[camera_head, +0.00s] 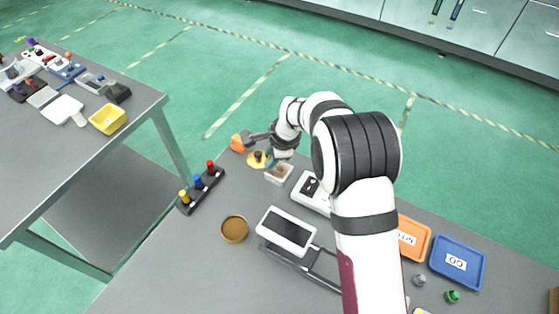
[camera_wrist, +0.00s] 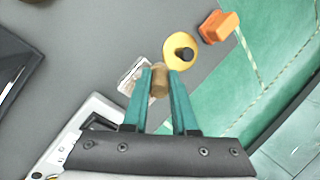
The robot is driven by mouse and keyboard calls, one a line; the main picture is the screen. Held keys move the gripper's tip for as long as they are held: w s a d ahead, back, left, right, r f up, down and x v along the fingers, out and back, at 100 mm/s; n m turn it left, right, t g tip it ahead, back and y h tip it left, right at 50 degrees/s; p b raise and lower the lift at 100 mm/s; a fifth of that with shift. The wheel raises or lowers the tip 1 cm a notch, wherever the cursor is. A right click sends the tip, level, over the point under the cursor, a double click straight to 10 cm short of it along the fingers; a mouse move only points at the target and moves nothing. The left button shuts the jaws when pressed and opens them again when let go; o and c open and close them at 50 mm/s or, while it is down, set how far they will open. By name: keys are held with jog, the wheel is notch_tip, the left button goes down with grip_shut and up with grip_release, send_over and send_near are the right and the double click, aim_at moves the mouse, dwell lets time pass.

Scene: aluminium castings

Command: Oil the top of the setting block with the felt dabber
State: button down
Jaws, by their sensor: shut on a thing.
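My gripper (camera_wrist: 159,76) is shut on a short tan-brown cylinder (camera_wrist: 160,85), which looks like the felt dabber; the teal fingers stand on either side of it. In the head view my gripper (camera_head: 272,161) is low over the far end of the table. A small white box with a brown top (camera_head: 279,174) is just beside the fingers; it also shows in the wrist view (camera_wrist: 133,76), partly hidden by a finger. A yellow disc with a dark knob (camera_head: 257,158) and an orange block (camera_head: 239,143) lie beyond. I cannot tell for certain which is the setting block.
A rack with red, blue and yellow knobs (camera_head: 200,187), a brown round dish (camera_head: 234,229) and a dark-screened device (camera_head: 286,231) are nearby. Orange (camera_head: 413,238) and blue (camera_head: 457,262) trays lie right. The table's far edge is just past the orange block.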

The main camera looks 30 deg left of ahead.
jog(key=shift+d+f, duration=0.15)
jog(key=shift+d, duration=3.1)
notch_tip(320, 180, up, 8)
notch_tip(320, 180, up, 4)
jog(key=s+a+n+t, duration=0.1)
jog(key=a+n, duration=0.2)
jog(key=n, duration=0.5)
jog(key=shift+n, duration=0.4)
jog(key=shift+s+f, duration=0.15)
jog(key=shift+f, duration=1.1)
jog(key=shift+s+f, duration=0.1)
jog(key=shift+f, duration=1.15)
